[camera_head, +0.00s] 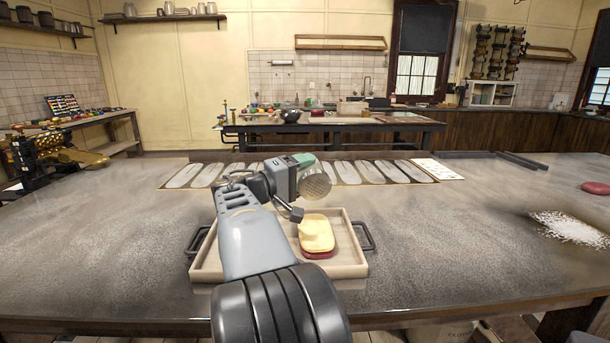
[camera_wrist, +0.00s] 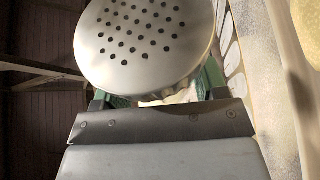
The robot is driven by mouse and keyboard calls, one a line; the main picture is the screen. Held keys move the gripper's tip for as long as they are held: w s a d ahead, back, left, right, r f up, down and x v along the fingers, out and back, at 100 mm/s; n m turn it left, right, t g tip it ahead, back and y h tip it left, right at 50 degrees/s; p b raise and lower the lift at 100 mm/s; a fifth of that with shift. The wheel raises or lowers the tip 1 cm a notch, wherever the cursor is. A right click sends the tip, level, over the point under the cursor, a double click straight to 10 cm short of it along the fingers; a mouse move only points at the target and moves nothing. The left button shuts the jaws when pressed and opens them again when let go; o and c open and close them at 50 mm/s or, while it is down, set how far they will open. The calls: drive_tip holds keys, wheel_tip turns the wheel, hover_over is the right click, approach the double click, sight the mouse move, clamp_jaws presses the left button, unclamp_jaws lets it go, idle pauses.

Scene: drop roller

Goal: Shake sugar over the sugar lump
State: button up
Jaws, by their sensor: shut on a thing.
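My gripper (camera_head: 305,170) is shut on a metal shaker (camera_head: 316,186), which is tipped on its side with its perforated lid facing the head camera. In the wrist view the lid of the shaker (camera_wrist: 145,40) fills the top, held between the green fingers of my gripper (camera_wrist: 155,92). A pale yellow lump (camera_head: 316,230), probably the sugar lump, lies on a dark red piece (camera_head: 320,254) in the right half of a beige tray (camera_head: 347,268). The shaker is above and slightly behind the lump. No falling sugar can be made out.
The tray has dark handles (camera_head: 365,237) and stands near the table's front edge. A white granular pile (camera_head: 570,228) and a red lump (camera_head: 596,188) lie at the right. A strip with pale oval shapes (camera_head: 350,172) lies behind the tray.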

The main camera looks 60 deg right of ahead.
sight(308, 169)
drive_tip(key=shift+s+a+b, duration=0.95)
drive_tip(key=shift+s+a, duration=0.15)
drive_tip(key=shift+a, duration=0.3)
drive_tip(key=shift+r, duration=0.1)
